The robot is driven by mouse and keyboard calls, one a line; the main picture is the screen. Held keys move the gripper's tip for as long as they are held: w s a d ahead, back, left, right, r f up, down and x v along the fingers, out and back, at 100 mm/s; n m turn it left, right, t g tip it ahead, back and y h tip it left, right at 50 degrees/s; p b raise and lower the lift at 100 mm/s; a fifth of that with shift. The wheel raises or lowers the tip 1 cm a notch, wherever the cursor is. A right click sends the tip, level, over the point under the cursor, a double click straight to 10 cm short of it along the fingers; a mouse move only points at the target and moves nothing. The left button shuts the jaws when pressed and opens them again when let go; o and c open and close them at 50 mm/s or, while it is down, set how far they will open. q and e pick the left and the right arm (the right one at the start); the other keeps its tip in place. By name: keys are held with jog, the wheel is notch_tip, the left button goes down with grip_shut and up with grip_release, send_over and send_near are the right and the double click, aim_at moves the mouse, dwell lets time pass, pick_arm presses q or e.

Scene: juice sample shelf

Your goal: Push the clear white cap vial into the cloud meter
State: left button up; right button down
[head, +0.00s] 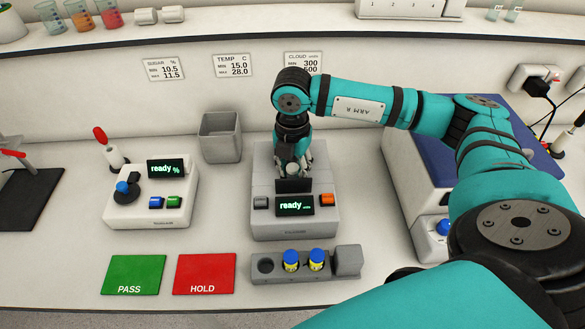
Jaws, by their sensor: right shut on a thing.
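The cloud meter (262,190) is a grey box at the middle of the bench, its display reading "ready". My right gripper (292,168) points down at the top of the meter, behind the dark upright plate above the display. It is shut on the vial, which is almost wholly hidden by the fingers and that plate. I cannot tell how deep the vial sits in the meter. My left gripper is not in view.
A grey rack (298,274) in front holds two blue-capped vials and an empty hole. A green PASS mat (134,270) and red HOLD mat (204,268) lie to its left. A white meter (180,205), a grey bin (220,140) and a blue-topped machine (410,180) flank the cloud meter.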

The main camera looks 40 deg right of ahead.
aim_at(292, 167)
jog(key=shift+s+f, duration=0.15)
jog(key=shift+f, duration=0.2)
jog(key=c, duration=0.9)
grip_release()
jog(key=shift+f, duration=0.1)
jog(key=shift+c, duration=0.2)
notch_tip(292, 167, up, 12)
